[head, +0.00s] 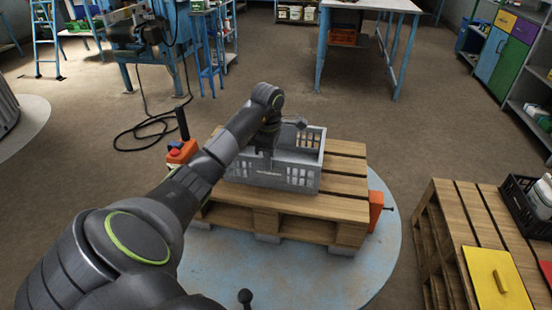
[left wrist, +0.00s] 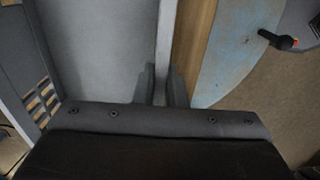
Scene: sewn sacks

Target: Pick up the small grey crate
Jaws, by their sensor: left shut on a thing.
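The small grey crate (head: 290,181) has slotted walls and sits on a wooden pallet (head: 345,186). My left gripper (head: 267,153) reaches down from above onto its near wall and is shut on that wall. In the left wrist view, the fingers of my left gripper (left wrist: 164,88) straddle the thin rim of the crate (left wrist: 166,38). The crate's inside shows to the left of the rim there and looks empty. My left arm hides part of the crate's left side in the head view. My right gripper is not in view.
The pallet stands on a round blue platform (head: 377,262) with orange blocks (head: 376,208) at its sides. A second pallet (head: 455,225) at right carries a yellow lidded item (head: 497,281) and a black crate (head: 520,200). Open floor lies behind.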

